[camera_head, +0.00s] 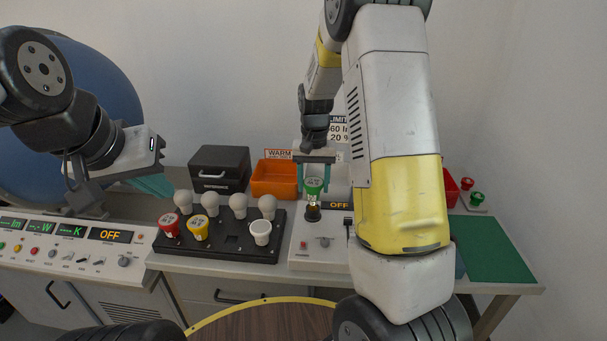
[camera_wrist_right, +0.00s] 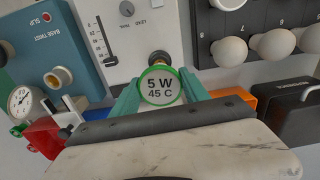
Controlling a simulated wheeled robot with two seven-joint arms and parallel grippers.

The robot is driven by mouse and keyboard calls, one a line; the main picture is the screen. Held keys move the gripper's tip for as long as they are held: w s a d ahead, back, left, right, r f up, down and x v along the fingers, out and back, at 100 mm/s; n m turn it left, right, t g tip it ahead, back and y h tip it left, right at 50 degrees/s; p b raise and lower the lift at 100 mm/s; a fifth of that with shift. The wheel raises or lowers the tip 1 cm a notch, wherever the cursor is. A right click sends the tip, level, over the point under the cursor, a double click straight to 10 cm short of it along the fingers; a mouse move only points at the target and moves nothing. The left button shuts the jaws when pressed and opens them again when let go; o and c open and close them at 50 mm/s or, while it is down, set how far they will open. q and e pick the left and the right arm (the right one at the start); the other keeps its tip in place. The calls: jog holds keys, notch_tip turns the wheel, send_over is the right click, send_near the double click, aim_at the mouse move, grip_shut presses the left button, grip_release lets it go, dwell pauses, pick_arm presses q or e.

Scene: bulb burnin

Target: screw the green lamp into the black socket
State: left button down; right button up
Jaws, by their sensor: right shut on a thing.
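The green lamp (camera_head: 314,186), with a green rim and a white top, is upright between the teal fingers of my right gripper (camera_head: 314,176). In the right wrist view its top reads 5 W 45 C (camera_wrist_right: 160,86), and the fingers of the right gripper (camera_wrist_right: 160,92) press on both sides. The black socket (camera_head: 313,213) stands on a pale panel directly below the lamp; part of it shows behind the lamp in the wrist view (camera_wrist_right: 158,57). I cannot tell whether the lamp's base is in the socket. My left gripper (camera_head: 150,186) hangs at the left, away from the lamp; its finger gap is unclear.
A black rack (camera_head: 235,250) left of the socket holds several white bulbs, a red lamp (camera_head: 169,224) and a yellow lamp (camera_head: 198,228). An orange bin (camera_head: 273,181) and a black box (camera_head: 219,168) stand behind. A green mat (camera_head: 490,248) at the right is clear.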

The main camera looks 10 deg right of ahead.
aim_at(313, 197)
jog(key=shift+f, duration=1.1)
jog(key=o, duration=1.5)
jog(key=shift+c, duration=0.2)
notch_tip(313, 197, up, 7)
jog(key=shift+r, duration=0.2)
jog(key=shift+s+d+f, duration=0.15)
jog(key=shift+f, duration=5)
